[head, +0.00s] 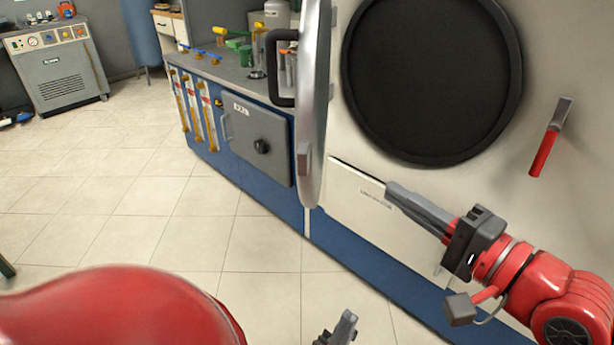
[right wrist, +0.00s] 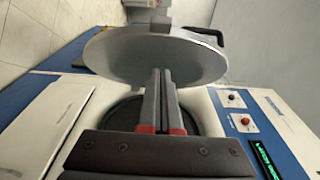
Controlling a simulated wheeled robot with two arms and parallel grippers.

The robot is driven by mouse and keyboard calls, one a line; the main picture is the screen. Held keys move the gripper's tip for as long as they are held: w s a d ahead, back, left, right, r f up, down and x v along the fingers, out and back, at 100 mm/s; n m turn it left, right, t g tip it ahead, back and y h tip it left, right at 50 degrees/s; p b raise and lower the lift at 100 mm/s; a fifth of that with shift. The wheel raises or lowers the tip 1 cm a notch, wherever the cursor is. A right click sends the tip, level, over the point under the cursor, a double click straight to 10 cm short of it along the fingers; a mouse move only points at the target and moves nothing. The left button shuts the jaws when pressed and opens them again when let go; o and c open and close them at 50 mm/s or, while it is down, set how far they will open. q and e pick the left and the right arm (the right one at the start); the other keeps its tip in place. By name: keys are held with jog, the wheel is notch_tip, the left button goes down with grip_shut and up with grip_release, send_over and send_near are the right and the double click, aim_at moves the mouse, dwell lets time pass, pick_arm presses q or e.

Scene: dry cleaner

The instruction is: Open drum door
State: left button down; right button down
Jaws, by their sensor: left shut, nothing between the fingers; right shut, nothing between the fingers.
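The round silver drum door (head: 314,110) stands swung out from the machine, seen almost edge-on in the head view. Its black handle (head: 280,70) is on the far left side. The dark round drum opening (head: 432,80) is uncovered to its right. My right gripper (head: 390,190) is shut and empty, in front of the panel below the opening and right of the door's lower edge. In the right wrist view its closed fingers (right wrist: 163,75) point toward the door's broad face (right wrist: 150,48); contact cannot be told. My left gripper (head: 348,318) is shut, only partly visible at the bottom edge.
A red-handled lever (head: 545,145) sits on the machine front right of the opening. A counter with a blue base and grey hatch (head: 258,138) stands left of the door. A grey unit (head: 57,65) is far left. The tiled floor (head: 130,210) is clear.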

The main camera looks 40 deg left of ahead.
jog(key=shift+a+r+p, duration=0.55)
jog(key=shift+a+p, duration=0.85)
jog(key=shift+p, duration=2.15)
jog(key=p, duration=0.2)
send_near(310, 153)
jog(key=w+a, duration=0.3)
jog(key=a, duration=0.1)
jog(key=s+a, duration=0.1)
jog(key=shift+s+a+p, duration=0.15)
jog(key=shift+a+p, duration=0.2)
jog(key=shift+s+a, duration=0.15)
jog(key=shift+a, duration=0.2)
jog(key=shift+a, duration=0.1)
